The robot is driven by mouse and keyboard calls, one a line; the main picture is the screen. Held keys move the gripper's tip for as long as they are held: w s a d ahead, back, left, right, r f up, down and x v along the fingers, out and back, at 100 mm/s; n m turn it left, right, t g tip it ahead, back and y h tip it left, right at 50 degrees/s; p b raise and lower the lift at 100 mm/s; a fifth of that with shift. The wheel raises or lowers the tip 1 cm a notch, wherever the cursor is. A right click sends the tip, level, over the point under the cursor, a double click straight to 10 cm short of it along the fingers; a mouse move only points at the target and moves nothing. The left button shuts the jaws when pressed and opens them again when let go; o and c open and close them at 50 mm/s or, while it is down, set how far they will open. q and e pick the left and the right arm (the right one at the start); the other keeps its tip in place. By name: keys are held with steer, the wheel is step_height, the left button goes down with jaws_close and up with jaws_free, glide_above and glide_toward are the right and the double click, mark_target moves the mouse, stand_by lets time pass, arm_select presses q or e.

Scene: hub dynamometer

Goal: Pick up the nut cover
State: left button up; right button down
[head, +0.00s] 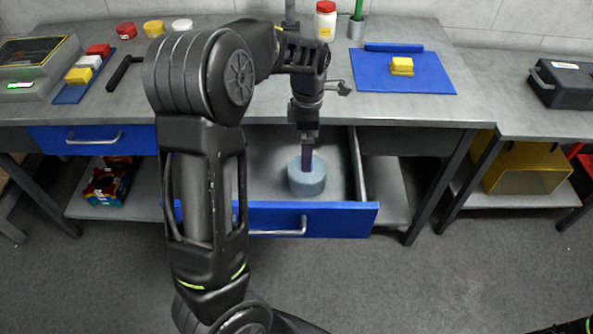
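A pale blue-grey round piece, which looks like the nut cover (307,180), stands upright in the open drawer (265,180) below the bench. My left arm reaches over the bench edge and down into the drawer. My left gripper (307,154) points straight down, and its dark fingertips meet the top of the round piece near its middle. The fingers line up in this view, so I cannot tell whether they are open or shut on it. The piece appears to rest on the drawer floor. My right gripper is not in view.
The drawer's blue front (340,219) and side wall (359,165) stand close around the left gripper. On the bench (400,108) lie a blue mat (430,82) with a yellow block (402,66), and a white red-lidded bottle (325,22). A closed blue drawer (60,139) is at left.

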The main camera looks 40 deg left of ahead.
arm_select(q)
steer(key=shift+d, duration=0.1)
steer(key=shift+f, duration=1.35)
steer(key=shift+w+f, duration=0.15)
steer(key=shift+f, duration=2.45)
steer(key=c, duration=1)
